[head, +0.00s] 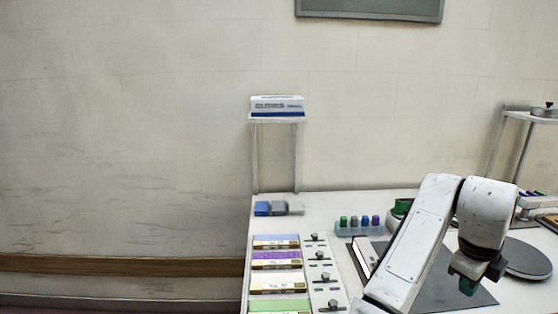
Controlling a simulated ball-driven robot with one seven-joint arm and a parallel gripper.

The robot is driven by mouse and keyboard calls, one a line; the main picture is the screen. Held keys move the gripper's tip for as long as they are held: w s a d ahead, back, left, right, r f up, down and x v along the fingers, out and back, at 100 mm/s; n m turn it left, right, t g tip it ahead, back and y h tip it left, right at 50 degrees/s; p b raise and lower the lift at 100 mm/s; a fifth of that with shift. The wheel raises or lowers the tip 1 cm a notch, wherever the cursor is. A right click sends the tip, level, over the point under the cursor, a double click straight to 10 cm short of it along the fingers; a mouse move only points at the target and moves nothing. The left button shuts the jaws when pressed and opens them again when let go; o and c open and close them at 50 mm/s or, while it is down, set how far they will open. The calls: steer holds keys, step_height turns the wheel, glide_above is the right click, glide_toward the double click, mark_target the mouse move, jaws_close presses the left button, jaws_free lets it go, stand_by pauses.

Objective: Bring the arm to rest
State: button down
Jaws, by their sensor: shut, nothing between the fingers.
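My white arm comes up from the bottom right and bends over the right part of the table. My gripper (467,282) hangs from its end, pointing down over a dark grey mat (432,290). The fingers are shut and small in the picture. A green patch shows at their tips, and I cannot tell what it belongs to. The arm hides part of the mat and the items behind it.
A white table (345,205) holds coloured-label boxes (277,262), a rack of coloured caps (360,228), blue and grey blocks (278,208) and a dark round plate (525,259). A raised shelf (276,117) carries a glove box (277,105).

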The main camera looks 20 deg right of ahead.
steer(key=s+a+f+n+t+h, duration=0.1)
steer(key=s+a+f+n, duration=0.15)
steer(key=f+n, duration=0.55)
steer(key=s+a+f+n+h, duration=0.1)
steer(key=s+f+n, duration=0.35)
steer(key=n, duration=0.55)
steer(key=s+a+f+n+y, duration=0.2)
steer(key=s+a+f+n, duration=0.4)
steer(key=a, duration=0.3)
steer(key=s+a+f+n+y, duration=0.3)
steer(key=s+a+f+n, duration=0.4)
steer(key=s+a+n, duration=0.1)
steer(key=shift+s+a+f+n+g, duration=0.25)
steer(key=shift+a+n, duration=0.45)
steer(key=shift+a, duration=0.35)
